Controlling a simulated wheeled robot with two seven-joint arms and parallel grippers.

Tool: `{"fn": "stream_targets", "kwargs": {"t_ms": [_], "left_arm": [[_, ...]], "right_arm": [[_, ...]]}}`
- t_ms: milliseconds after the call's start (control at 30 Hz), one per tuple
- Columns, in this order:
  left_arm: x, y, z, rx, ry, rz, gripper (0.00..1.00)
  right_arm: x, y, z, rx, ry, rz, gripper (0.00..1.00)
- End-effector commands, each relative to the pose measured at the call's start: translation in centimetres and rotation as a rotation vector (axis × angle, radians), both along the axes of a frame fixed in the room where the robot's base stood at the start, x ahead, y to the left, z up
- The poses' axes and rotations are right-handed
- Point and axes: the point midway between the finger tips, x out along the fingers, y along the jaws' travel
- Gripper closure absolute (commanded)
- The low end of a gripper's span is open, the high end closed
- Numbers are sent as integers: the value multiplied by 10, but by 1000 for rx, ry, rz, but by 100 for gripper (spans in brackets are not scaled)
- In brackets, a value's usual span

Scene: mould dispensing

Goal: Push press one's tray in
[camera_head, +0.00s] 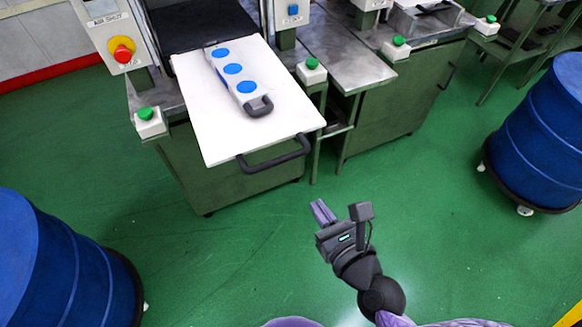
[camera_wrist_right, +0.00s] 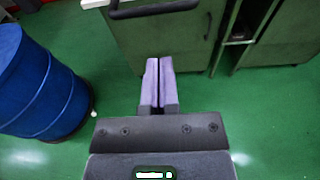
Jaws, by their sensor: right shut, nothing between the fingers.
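Press one's tray (camera_head: 190,85) is a white board with a dark handle (camera_head: 275,157) on its front edge. It sticks out toward me from the press at the upper left of the head view. A light mould (camera_head: 236,78) with blue round spots and its own dark grip lies on it. My right gripper (camera_head: 322,211) is shut and empty, in front of and below the tray handle, apart from it. In the right wrist view, the purple fingers (camera_wrist_right: 158,86) are together, and the tray handle (camera_wrist_right: 153,9) shows at the top. My left gripper is not in view.
Green buttons (camera_head: 147,115) (camera_head: 311,65) flank the tray. A red emergency knob (camera_head: 122,51) is on the panel at left. Blue drums stand at lower left (camera_head: 50,265) and right (camera_head: 545,130). A metal side table (camera_head: 345,65) adjoins the press. The green floor around my gripper is clear.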

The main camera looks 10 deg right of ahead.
Motion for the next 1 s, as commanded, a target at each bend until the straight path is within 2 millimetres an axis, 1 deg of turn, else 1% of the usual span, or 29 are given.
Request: {"fn": "stream_targets", "kwargs": {"t_ms": [33,100,300,400,500,600,700,1000], "left_arm": [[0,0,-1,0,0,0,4],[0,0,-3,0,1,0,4],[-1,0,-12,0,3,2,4],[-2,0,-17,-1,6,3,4],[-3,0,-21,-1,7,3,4],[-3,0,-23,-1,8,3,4],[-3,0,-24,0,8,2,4],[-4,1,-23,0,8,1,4]], "right_arm": [[10,3,-1,2,-3,-1,100],[25,8,-6,1,-3,-1,100],[66,22,-17,-3,-1,2,100],[84,29,-21,-4,0,3,100],[98,33,-24,-6,1,3,100],[107,36,-26,-6,2,3,100],[112,38,-26,-6,2,3,100],[112,38,-25,-6,2,3,100]]}}
